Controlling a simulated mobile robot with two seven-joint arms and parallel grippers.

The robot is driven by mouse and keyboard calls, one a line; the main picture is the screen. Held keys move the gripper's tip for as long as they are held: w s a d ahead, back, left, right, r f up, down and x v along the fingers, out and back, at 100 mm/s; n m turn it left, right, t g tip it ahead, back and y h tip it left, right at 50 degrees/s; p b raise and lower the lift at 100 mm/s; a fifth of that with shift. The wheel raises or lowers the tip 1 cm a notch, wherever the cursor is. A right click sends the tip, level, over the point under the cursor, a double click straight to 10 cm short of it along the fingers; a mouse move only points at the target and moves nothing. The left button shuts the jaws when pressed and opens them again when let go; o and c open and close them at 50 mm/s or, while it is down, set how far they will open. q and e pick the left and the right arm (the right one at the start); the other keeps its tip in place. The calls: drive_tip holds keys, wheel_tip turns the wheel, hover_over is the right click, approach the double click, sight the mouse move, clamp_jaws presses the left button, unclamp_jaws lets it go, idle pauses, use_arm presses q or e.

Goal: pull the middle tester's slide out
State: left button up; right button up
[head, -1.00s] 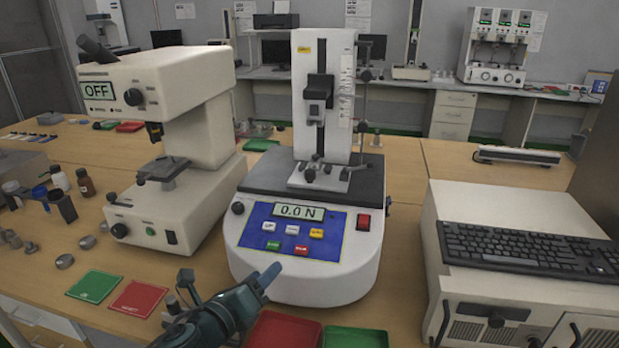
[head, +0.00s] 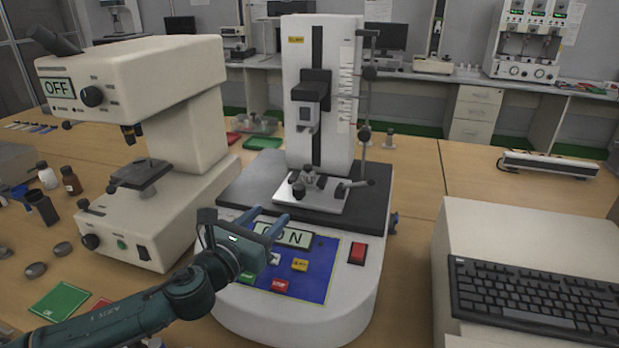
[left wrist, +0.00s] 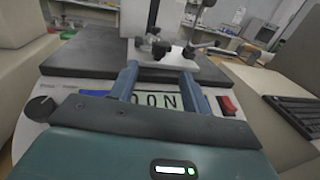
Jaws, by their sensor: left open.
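The middle tester (head: 300,318) is a white force stand with a tall white column, a dark base top and a blue panel with a "0.0 N" style display. A dark carriage with a small grey block (head: 307,112) sits on the column's slot. A metal plate with a clamp and knobs (head: 318,196) lies on the dark top below it. My left gripper (head: 263,226) is over the panel, in front of the plate, partly covering the display. It is open and empty. In the left wrist view its two blue fingers (left wrist: 158,72) point toward the plate, with a gap between them. My right gripper is not in view.
A white microscope-like tester (head: 140,80) showing "OFF" stands at left. A white box with a black keyboard (head: 540,300) is at right. Wooden table is bare between the middle tester and the keyboard box.

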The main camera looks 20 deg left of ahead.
sight(295, 190)
use_arm(q)
drive_tip(key=shift+w+d+r, duration=0.15)
drive_tip(key=shift+w+r, duration=0.05)
drive_tip(key=shift+w, duration=0.4)
drive_tip(key=p+x, duration=0.1)
drive_tip(key=x, duration=1)
drive_tip(key=shift+w+d+f, duration=0.1)
drive_tip(key=shift+w+d, duration=0.05)
drive_tip(key=shift+w, duration=0.25)
clamp_jaws()
